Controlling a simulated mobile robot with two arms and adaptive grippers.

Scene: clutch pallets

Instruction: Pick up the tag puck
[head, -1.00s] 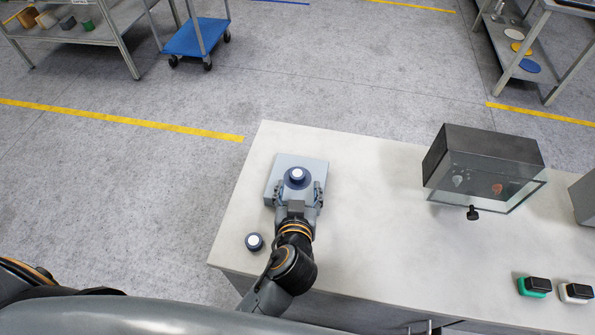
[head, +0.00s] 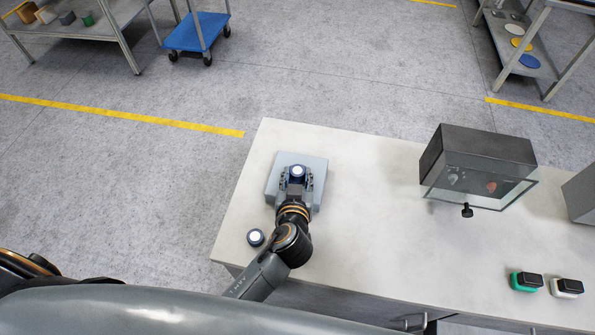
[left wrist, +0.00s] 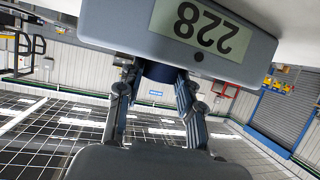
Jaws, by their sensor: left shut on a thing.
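A round dark blue puck with a white top (head: 298,171) is at the grey box-shaped device (head: 318,167) on the pale table. A second, similar puck (head: 255,237) stands on the table near its left front edge. My left gripper (head: 297,178) is shut on the first puck, a finger on either side. In the left wrist view the dark puck (left wrist: 160,71) shows between the fingertips, against the device (left wrist: 255,45), whose display reads 228 upside down. I cannot tell whether the puck is clear of the device. My right gripper is not in view.
A dark case with a glass front (head: 481,160) stands at the table's right. Black-topped green (head: 525,282) and white (head: 566,288) blocks lie at the front right. The table between device and case is clear. A blue cart (head: 197,33) stands on the floor beyond.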

